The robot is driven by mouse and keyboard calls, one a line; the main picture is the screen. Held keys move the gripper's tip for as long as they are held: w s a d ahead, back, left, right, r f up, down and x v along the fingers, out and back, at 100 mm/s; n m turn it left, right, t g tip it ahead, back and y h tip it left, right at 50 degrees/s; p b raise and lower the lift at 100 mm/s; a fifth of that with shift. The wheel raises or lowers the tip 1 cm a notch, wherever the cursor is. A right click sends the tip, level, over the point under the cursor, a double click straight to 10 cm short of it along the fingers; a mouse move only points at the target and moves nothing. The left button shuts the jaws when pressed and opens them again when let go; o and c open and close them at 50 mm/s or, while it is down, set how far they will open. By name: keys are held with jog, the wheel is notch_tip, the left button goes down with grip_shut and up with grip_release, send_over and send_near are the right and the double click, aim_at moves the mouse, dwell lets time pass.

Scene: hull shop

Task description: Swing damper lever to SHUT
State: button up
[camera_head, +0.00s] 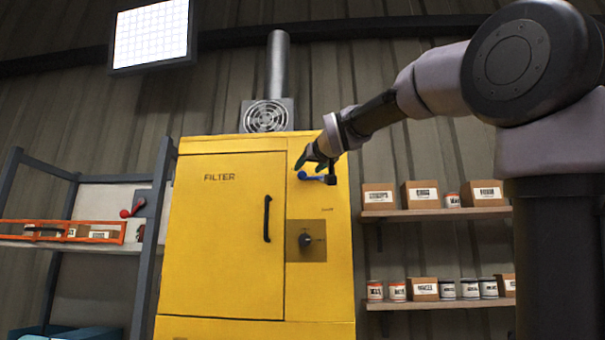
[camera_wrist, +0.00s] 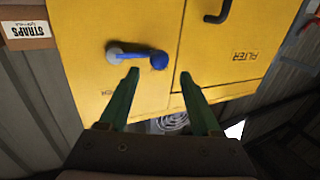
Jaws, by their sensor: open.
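The damper lever (camera_head: 312,176) has a blue arm and sits high on the right part of the yellow filter cabinet (camera_head: 225,270). In the head view it lies roughly sideways, with a blue knob at its left end. The lever also shows in the wrist view (camera_wrist: 140,55), with a grey hub at the left and the blue knob at the right. My gripper (camera_head: 310,163) is open, just above the lever in the head view. In the wrist view its two green fingers (camera_wrist: 160,82) point toward the cabinet, with the knob ahead between them. I cannot tell whether they touch it.
The cabinet's door has a black handle (camera_head: 267,218). A dark rotary knob (camera_head: 306,240) sits below the lever. A vent fan (camera_head: 266,116) and pipe stand on top. Shelves with boxes and cans (camera_head: 435,214) are at the right; a rack (camera_head: 60,238) is at the left.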

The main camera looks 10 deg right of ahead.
aim_at(304, 173)
jog(key=w, duration=0.5)
jog(key=shift+w+a, duration=0.1)
grip_shut()
dwell(1.3)
